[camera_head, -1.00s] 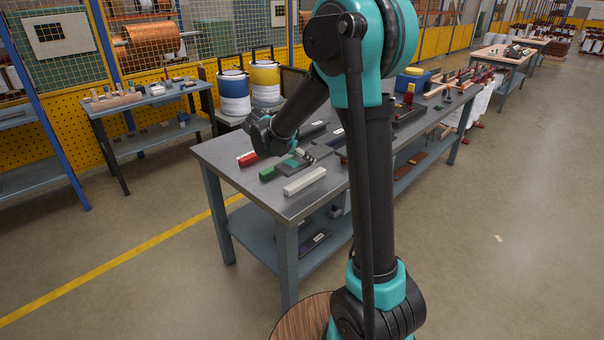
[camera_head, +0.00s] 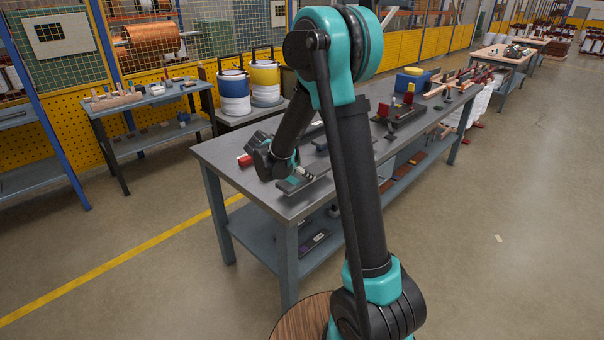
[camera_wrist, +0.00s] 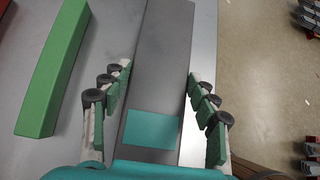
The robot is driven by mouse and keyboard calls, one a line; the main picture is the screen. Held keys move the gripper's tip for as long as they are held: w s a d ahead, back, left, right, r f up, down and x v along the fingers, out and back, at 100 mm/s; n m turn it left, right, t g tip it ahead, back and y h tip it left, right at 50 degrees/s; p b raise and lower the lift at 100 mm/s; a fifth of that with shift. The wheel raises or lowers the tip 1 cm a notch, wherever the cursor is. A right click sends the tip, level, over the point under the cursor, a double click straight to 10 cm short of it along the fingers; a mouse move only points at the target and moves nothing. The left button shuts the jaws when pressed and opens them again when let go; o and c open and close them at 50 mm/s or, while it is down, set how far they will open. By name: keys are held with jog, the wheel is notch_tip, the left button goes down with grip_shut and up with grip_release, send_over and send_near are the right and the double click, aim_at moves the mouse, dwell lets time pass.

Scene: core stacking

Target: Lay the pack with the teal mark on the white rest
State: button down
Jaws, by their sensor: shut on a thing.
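The dark grey pack (camera_wrist: 165,45) with the teal mark (camera_wrist: 152,128) is between the fingers of my gripper (camera_wrist: 159,78) in the wrist view. My gripper is shut on its two long sides, and the pack points away from the wrist. In the head view, my gripper (camera_head: 298,173) and the pack (camera_head: 291,186) are low over the near end of the bench. The white rest is not clearly visible; the pack and gripper cover its place. I cannot tell whether the pack touches it.
A green block (camera_wrist: 55,65) lies left of the pack in the wrist view. A red block (camera_head: 245,160) is on the grey bench (camera_head: 222,152) in the head view. The bench edge is close on the right of the pack, with floor beyond.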

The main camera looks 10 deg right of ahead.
jog(key=shift+c, duration=2.3)
grip_release()
jog(key=v, duration=1.1)
jog(key=shift+s+a+r, duration=0.2)
jog(key=shift+s+r, duration=0.05)
jog(key=shift+s, duration=0.05)
jog(key=s+d+f+m+g+y, duration=0.25)
jog(key=s+d+f+m, duration=0.25)
jog(key=s+d+m, duration=0.65)
jog(key=s+f+m+t+y, duration=0.1)
jog(key=s+f+m+y, duration=0.3)
jog(key=s+m, duration=0.9)
notch_tip(320, 180, down, 2)
jog(key=shift+s+a+f+m+y, duration=0.25)
jog(key=shift+s+a+m+y, duration=0.1)
jog(key=shift+s+a, duration=0.1)
jog(key=shift+t, duration=0.25)
